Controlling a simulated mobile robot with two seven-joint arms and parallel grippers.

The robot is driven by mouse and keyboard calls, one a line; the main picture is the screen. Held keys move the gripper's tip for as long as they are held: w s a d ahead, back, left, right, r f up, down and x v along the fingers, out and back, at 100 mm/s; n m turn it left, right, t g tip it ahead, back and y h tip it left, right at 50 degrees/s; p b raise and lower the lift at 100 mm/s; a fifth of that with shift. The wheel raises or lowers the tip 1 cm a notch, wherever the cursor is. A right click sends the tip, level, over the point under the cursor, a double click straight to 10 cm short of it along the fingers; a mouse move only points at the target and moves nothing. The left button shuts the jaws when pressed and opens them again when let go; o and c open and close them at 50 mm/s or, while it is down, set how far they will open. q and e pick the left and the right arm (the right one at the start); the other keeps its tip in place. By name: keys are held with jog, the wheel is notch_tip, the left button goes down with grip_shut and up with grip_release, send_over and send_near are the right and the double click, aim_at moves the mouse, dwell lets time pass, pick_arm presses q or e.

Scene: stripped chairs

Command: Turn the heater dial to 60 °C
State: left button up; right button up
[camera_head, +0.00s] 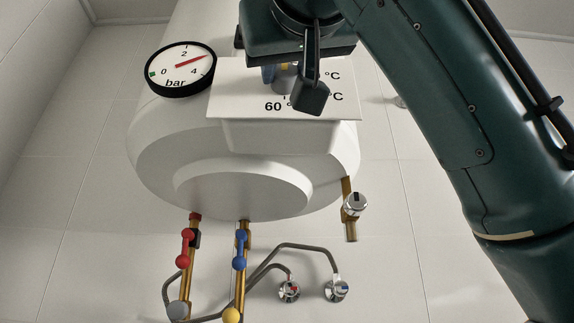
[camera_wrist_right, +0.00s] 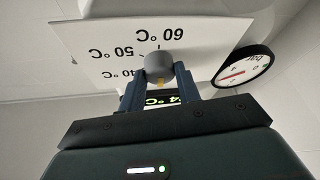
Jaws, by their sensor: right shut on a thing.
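The heater dial (camera_wrist_right: 158,65) is a grey round knob on the white panel (camera_wrist_right: 85,42) of the heater. In the wrist view the printed marks 60, 50 and 40 °C lie above it and to its left. A small yellow mark shows at the knob's lower side; I cannot tell for sure whether it is the pointer. My right gripper (camera_wrist_right: 158,76) is shut on the dial, with a blue-grey finger on each side. In the head view the dial (camera_head: 286,78) is partly hidden behind my right gripper (camera_head: 284,74). My left gripper is not in view.
A round pressure gauge (camera_head: 180,69) sits left of the panel. A lit green display (camera_wrist_right: 160,100) is partly hidden by my fingers. Below the white tank (camera_head: 240,190) are a red-handled valve (camera_head: 185,248), a blue-handled valve (camera_head: 240,250) and pipes.

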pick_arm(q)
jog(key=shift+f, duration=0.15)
pick_arm(e)
jog(key=shift+f+m, duration=0.1)
jog(key=shift+m, duration=0.3)
jog(key=shift+a+m+h+b, duration=0.1)
jog(key=shift+m+h+b, duration=0.45)
jog(key=shift+m, duration=0.35)
jog(key=m+h, duration=0.2)
jog(key=m, duration=0.1)
jog(key=shift+a, duration=0.1)
jog(key=shift+m+h, duration=1.25)
jog(key=shift+m, duration=1.05)
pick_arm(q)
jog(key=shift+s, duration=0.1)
pick_arm(e)
jog(key=shift+m, duration=0.3)
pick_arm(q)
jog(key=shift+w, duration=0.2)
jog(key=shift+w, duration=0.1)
pick_arm(e)
jog(key=o, duration=1)
jog(key=shift+c, duration=0.2)
